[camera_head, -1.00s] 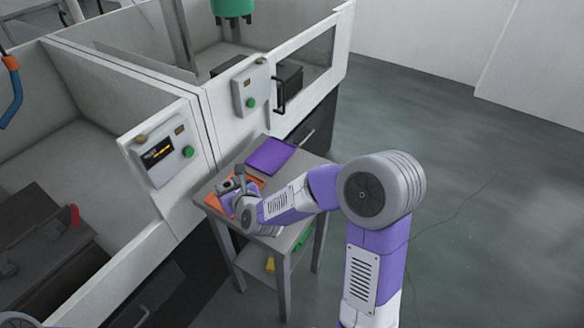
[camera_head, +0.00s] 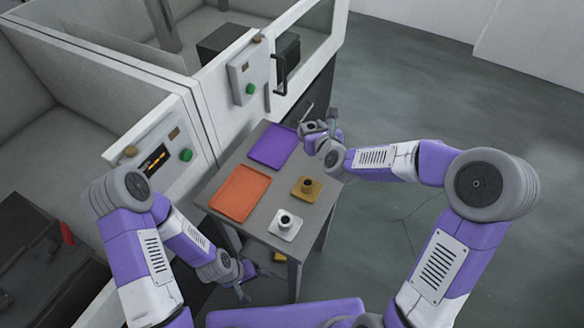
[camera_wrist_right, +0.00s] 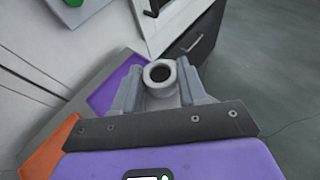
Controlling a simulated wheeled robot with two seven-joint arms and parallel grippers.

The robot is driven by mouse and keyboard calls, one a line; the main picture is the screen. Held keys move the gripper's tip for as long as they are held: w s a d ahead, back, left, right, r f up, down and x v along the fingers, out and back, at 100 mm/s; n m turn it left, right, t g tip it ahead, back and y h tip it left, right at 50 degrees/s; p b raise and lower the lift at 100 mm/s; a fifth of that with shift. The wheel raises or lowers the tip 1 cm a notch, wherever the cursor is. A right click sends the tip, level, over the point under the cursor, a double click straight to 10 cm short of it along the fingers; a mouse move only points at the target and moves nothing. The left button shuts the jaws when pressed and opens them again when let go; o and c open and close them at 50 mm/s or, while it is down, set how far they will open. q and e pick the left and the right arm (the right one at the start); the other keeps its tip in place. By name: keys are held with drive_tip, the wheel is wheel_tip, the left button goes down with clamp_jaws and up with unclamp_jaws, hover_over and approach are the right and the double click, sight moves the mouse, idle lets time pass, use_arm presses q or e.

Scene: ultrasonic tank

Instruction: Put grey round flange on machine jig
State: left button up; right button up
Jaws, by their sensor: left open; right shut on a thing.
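The grey round flange (camera_wrist_right: 160,73), a light grey ring with a dark bore, sits between the fingers of my right gripper (camera_wrist_right: 160,88) in the right wrist view. In the head view my right gripper (camera_head: 319,127) is shut on it beside the far right end of the purple tray. My left gripper (camera_head: 244,280) is open and empty, low by the table's front left side. A dark fixture with a red handle (camera_head: 66,233) stands inside the left machine; I cannot tell whether it is the machine jig.
The grey table (camera_head: 262,205) bears an orange tray (camera_head: 240,193), a purple tray (camera_head: 273,145), a brown square flange (camera_head: 306,188) and a white square flange (camera_head: 286,224). The white machine front with control panels (camera_head: 168,153) borders the table's left side. Open floor lies to the right.

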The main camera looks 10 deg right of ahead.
wheel_tip(320, 180, down, 10)
drive_tip(key=b, duration=0.2)
drive_tip(key=shift+r+b, duration=0.15)
drive_tip(key=shift+b, duration=0.15)
drive_tip(key=shift+r, duration=0.15)
drive_tip(key=shift+f, duration=0.2)
drive_tip(key=o, duration=1.2)
